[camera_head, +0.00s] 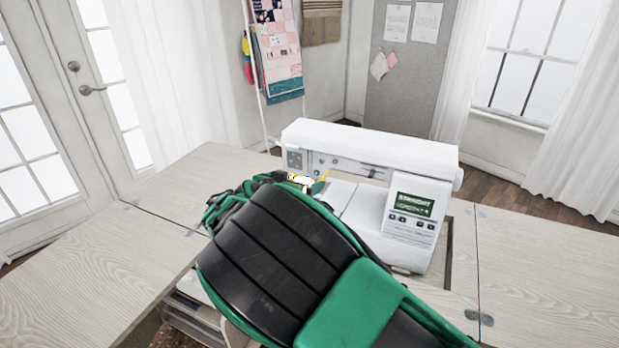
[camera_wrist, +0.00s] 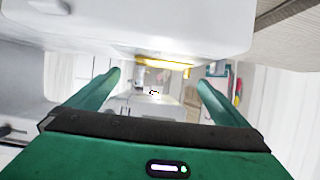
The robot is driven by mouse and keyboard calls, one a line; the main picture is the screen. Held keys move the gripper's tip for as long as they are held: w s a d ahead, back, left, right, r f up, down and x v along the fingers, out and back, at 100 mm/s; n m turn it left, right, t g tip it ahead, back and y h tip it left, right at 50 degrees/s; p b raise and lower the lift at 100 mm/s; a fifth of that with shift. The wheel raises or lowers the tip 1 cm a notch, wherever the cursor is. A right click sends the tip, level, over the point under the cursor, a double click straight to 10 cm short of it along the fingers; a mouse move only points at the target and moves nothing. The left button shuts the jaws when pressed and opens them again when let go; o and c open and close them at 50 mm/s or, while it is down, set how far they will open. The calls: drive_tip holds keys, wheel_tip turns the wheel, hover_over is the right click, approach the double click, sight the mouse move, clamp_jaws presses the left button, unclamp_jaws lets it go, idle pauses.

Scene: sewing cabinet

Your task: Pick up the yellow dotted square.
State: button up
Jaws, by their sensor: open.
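A small yellow and white patch with dark marks (camera_head: 301,180) shows in the head view, just past my wrist and in front of the sewing machine. It looks like the yellow dotted square, mostly hidden by my arm. In the wrist view a thin yellow strip (camera_wrist: 168,61) lies ahead, near the top of the gap between my fingers. I cannot tell for sure that it is the same square. My gripper (camera_wrist: 160,82) is open, with its two green fingers apart and nothing seen held between them. In the head view my arm hides the fingers.
The white sewing machine (camera_head: 365,150) stands close beyond my wrist; its body (camera_wrist: 130,28) fills the top of the wrist view. The wooden cabinet top (camera_head: 90,260) is clear at left, and its right leaf (camera_head: 550,275) is bare. An opening with shelves lies below my arm.

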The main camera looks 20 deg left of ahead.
sight(303, 178)
drive_tip(key=shift+a+x, duration=0.2)
drive_tip(key=shift+x, duration=2.35)
drive_tip(key=c, duration=0.9)
